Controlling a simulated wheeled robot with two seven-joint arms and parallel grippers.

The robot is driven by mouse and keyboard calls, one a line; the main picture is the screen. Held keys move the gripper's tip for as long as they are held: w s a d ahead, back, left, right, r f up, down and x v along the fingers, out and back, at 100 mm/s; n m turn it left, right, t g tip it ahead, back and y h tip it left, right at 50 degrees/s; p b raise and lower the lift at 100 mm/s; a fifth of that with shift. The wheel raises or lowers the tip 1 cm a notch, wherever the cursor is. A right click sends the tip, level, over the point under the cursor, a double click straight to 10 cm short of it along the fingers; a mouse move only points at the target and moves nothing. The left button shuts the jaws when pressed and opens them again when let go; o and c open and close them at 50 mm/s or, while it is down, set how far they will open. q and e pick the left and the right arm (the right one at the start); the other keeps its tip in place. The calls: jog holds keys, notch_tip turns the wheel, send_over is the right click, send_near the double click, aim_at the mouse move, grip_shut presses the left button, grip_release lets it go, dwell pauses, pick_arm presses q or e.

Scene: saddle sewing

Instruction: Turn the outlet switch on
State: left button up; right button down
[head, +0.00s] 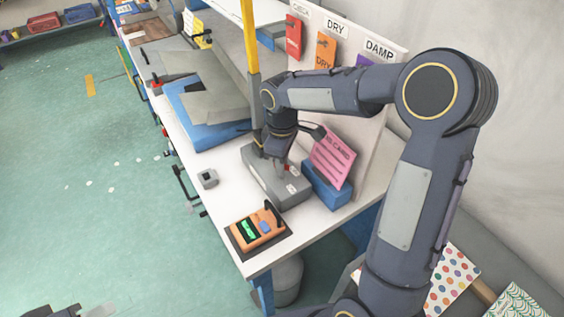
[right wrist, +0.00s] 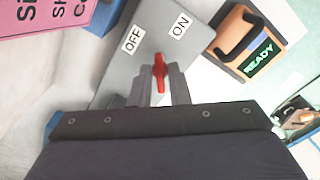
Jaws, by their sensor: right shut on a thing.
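The outlet switch is a grey box (head: 293,191) on the white bench; in the right wrist view its grey face (right wrist: 158,22) carries an OFF label (right wrist: 133,40) and an ON label (right wrist: 181,25). A red switch lever (right wrist: 160,68) stands up from this face, below the labels in that view. My right gripper (head: 280,166) reaches down over the box. In the right wrist view its two fingers (right wrist: 161,90) are shut on the red lever, which shows between their tips. The lever's base is partly hidden, and I cannot tell which label it leans towards. My left gripper is not clearly seen.
An orange device (head: 257,229) with a green READY screen sits near the bench's front corner. A blue holder (head: 326,186) with a pink card (head: 333,158) stands close right of the box. A yellow post (head: 251,45) rises behind. A small grey block (head: 208,179) lies left.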

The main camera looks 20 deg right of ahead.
jog(key=m, duration=0.3)
jog(key=shift+m, duration=0.4)
jog(key=shift+m+b, duration=0.4)
jog(key=shift+m, duration=1.4)
jog(key=shift+w, duration=0.1)
jog(key=c, duration=1.4)
grip_release()
jog(key=shift+o, duration=0.2)
notch_tip(320, 180, up, 8)
jog(key=shift+f, duration=0.1)
